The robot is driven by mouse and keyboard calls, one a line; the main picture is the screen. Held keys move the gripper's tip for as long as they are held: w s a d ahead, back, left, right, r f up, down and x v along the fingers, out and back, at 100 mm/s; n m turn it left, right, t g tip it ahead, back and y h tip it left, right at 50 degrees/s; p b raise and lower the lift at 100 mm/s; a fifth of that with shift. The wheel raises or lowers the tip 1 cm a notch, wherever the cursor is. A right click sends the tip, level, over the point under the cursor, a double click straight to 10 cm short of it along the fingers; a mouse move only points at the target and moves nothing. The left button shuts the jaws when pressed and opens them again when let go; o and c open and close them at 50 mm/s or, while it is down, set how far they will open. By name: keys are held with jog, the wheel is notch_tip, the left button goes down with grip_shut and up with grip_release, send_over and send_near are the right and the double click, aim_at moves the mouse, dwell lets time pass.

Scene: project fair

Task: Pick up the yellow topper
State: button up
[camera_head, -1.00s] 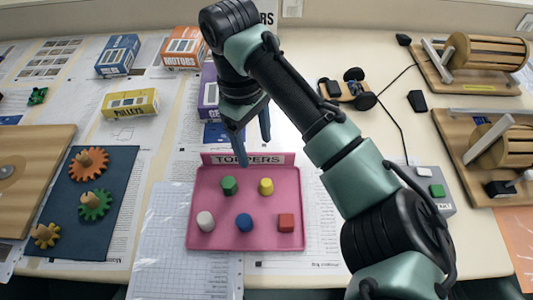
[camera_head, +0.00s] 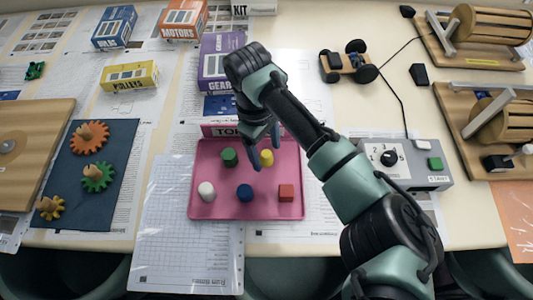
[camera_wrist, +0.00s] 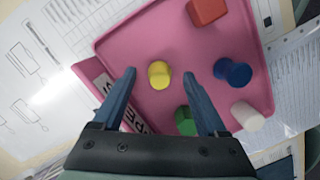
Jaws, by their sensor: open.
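The yellow topper (camera_head: 267,157) stands on the pink tray (camera_head: 215,209), in its back right part, in the head view. In the wrist view the yellow topper (camera_wrist: 158,74) lies between and beyond the two blue fingertips. My gripper (camera_head: 264,152) is open and empty above the tray, over the yellow topper; its fingertips also show in the wrist view (camera_wrist: 160,73). The green topper (camera_head: 229,157) stands left of the yellow one, and in the wrist view it is close to one finger (camera_wrist: 184,121).
The white (camera_head: 206,190), blue (camera_head: 244,192) and red (camera_head: 286,193) toppers stand along the tray's front. The tray's sign (camera_head: 222,131) rises at its back edge. A purple box (camera_head: 217,57) stands behind, and a grey control box (camera_head: 428,178) is to the right.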

jog(key=shift+f, duration=0.6)
grip_shut()
jog(key=shift+r, duration=0.1)
